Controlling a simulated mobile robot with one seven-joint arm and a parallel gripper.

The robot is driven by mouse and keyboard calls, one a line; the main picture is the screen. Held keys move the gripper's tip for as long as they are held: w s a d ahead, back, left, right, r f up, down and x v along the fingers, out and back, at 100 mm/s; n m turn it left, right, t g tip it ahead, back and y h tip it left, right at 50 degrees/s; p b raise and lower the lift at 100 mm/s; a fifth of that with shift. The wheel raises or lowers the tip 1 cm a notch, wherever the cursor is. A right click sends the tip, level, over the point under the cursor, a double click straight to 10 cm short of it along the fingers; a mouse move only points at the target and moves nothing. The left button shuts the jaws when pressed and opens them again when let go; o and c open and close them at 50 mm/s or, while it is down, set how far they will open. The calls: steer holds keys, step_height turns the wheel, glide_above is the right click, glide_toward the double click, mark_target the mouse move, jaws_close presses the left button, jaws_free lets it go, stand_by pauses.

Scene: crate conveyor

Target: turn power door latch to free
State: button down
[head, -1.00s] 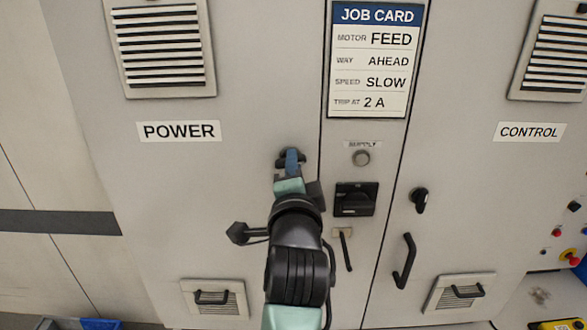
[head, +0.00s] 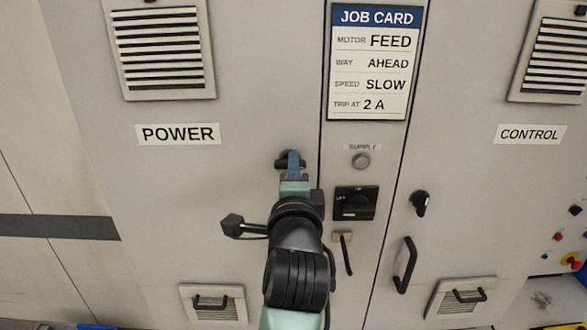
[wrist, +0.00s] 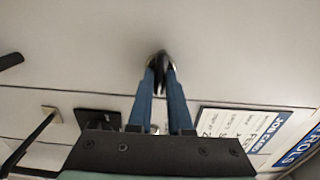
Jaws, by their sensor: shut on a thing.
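The power door (head: 150,220) is a light grey panel with a POWER label (head: 178,133). Its latch (head: 281,162) is a small dark knob near the door's right edge, lying roughly crosswise in the head view. My gripper (head: 291,157) is shut on the latch, with its blue fingers on either side. In the wrist view the fingertips (wrist: 160,68) pinch the black latch (wrist: 161,58) against the pale panel. The fingers partly hide the latch, so its exact angle is hard to read.
Right of the power door are a supply lamp (head: 361,161), a black rotary switch (head: 355,203) and a job card (head: 375,62). The control door has its own black latch (head: 420,202) and a handle (head: 404,265). The panel left of my arm is mostly flat.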

steer(key=c, duration=0.8)
jaws_free()
steer(key=shift+c, duration=0.2)
steer(key=s+b, duration=0.4)
steer(key=s, duration=0.9)
steer(key=shift+b, duration=0.3)
steer(key=s+r+n+t, duration=0.4)
steer(key=r+n, duration=0.5)
steer(key=r, duration=0.3)
steer(key=s+r+n+t, duration=0.5)
steer(key=s+r+n, duration=0.2)
steer(key=r, duration=0.5)
steer(key=shift+a+n, duration=0.3)
steer(key=shift+n, duration=0.7)
